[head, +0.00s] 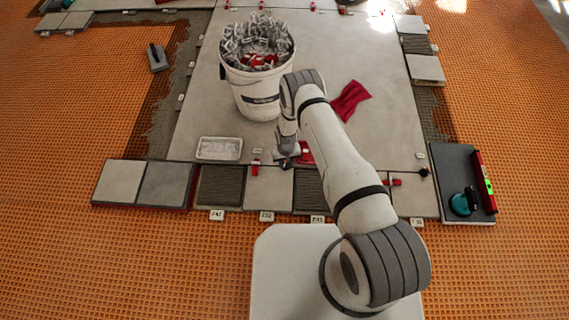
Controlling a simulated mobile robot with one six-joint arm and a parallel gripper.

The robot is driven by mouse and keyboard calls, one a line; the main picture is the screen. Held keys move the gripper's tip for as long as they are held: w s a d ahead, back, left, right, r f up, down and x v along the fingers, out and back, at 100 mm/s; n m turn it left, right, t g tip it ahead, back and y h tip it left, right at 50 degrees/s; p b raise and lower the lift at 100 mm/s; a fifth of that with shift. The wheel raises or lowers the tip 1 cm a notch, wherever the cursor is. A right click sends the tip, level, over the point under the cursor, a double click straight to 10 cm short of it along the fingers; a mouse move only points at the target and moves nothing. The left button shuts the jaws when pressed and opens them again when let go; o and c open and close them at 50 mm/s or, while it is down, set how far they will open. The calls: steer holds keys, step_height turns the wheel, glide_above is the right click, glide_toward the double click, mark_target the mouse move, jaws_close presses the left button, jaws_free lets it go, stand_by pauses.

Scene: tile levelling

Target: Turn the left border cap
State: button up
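A red cap (255,170) stands on the tile joint at the left of the near border, beside a small white label. Another red cap (397,182) is on the same border at the right. My gripper (285,162) points down low over the floor between them, nearer the left cap and a little to its right. A gap shows between the gripper and the left cap. A red object (305,153) lies right beside my gripper, partly hidden by my arm. The fingers are too small and dark to tell whether they are open.
A white bucket (257,92) full of grey clips and some red pieces stands behind my gripper. A clear tray (219,148) is left of it, a red cloth (350,101) right. A dark tile (454,165) bears a red level (485,180) and a teal tool (462,204).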

steer(key=m+b, duration=0.2)
steer(key=m, duration=0.3)
steer(key=shift+s+f+m+b, duration=0.1)
steer(key=shift+f+m+b, duration=0.05)
steer(key=shift+m+b, duration=0.15)
steer(key=m+b, duration=0.2)
steer(key=m, duration=0.3)
steer(key=shift+m, duration=0.3)
steer(key=m+b, duration=0.1)
steer(key=m, duration=0.4)
steer(key=shift+m+b, duration=0.55)
steer(key=shift+m, duration=1.85)
steer(key=o, duration=1)
steer(key=shift+r+p, duration=1.7)
steer(key=shift+r, duration=2.3)
